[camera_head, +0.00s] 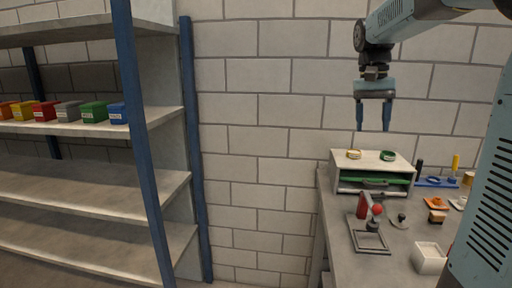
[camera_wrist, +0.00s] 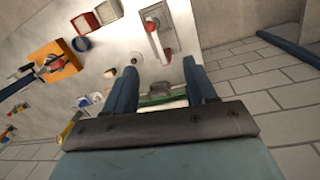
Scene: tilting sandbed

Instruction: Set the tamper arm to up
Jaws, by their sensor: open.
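What looks like the tamper arm (camera_head: 377,210) is on the bench in the head view, a small lever with a red ball end beside a red upright block (camera_head: 363,205). A dark piece and a square grey frame (camera_head: 356,243) lie just in front of it. At this size I cannot tell whether the arm is up or down. My gripper (camera_head: 373,128) is open and empty, pointing down above the drawer box, well above and behind the lever. In the wrist view my two blue fingers (camera_wrist: 160,78) stand apart, with a red-and-grey fixture (camera_wrist: 157,42) beyond them.
A drawer box (camera_head: 350,165) with a green tray front and two rings on top stands at the back of the bench (camera_head: 400,262). A white open box (camera_head: 428,258) and orange parts (camera_head: 437,203) are to the right. Shelves (camera_head: 60,190) with coloured bins stand at left.

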